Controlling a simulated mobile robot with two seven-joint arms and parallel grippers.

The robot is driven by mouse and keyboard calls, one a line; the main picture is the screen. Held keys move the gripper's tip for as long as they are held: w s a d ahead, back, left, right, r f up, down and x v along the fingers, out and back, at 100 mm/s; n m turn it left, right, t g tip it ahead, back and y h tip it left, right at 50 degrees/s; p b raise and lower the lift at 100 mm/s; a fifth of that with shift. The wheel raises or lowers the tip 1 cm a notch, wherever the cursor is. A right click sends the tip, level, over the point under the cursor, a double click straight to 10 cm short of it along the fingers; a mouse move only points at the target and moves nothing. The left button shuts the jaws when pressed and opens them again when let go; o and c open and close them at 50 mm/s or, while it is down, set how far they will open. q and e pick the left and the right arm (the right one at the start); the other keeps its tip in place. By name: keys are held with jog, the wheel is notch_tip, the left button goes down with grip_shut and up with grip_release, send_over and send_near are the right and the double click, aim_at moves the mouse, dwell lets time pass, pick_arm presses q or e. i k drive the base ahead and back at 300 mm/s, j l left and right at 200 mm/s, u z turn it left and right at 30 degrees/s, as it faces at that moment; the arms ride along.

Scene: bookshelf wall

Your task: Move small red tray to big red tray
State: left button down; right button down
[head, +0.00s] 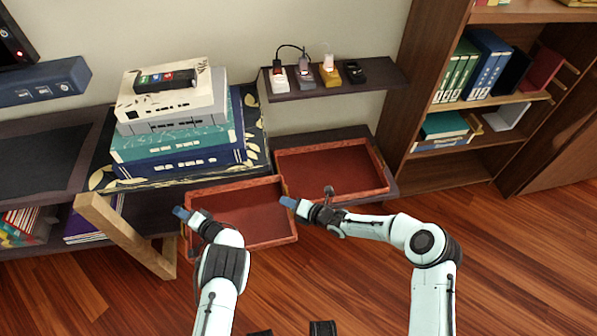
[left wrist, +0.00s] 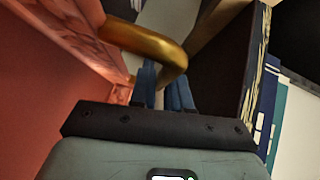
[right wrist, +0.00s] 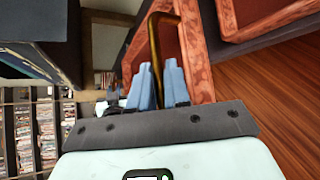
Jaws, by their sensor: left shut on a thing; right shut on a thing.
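The small red tray (head: 245,212) has a reddish wooden rim and hangs in front of the shelf unit, over the floor. My left gripper (head: 181,212) is shut on its left handle, a brass-coloured bar (left wrist: 150,42) in the left wrist view. My right gripper (head: 289,202) is shut on its right handle, a thin bar (right wrist: 155,50) in the right wrist view. The big red tray (head: 335,168) sits behind and to the right on a low dark shelf. The small tray's back right corner overlaps the big tray's left edge in the head view; I cannot tell whether they touch.
A stack of books and boxes (head: 175,125) stands on the dark unit at left. A wooden leg (head: 125,236) slants down beside my left gripper. A shelf with chargers (head: 335,78) hangs above the big tray. A bookcase (head: 480,110) is at right. The wooden floor (head: 360,280) in front is clear.

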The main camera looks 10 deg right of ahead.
aim_at(328, 172)
jog(key=k+l, duration=0.1)
jog(key=l, duration=1)
jog(key=k+l+z, duration=0.1)
jog(key=l, duration=0.4)
jog(key=i, duration=0.95)
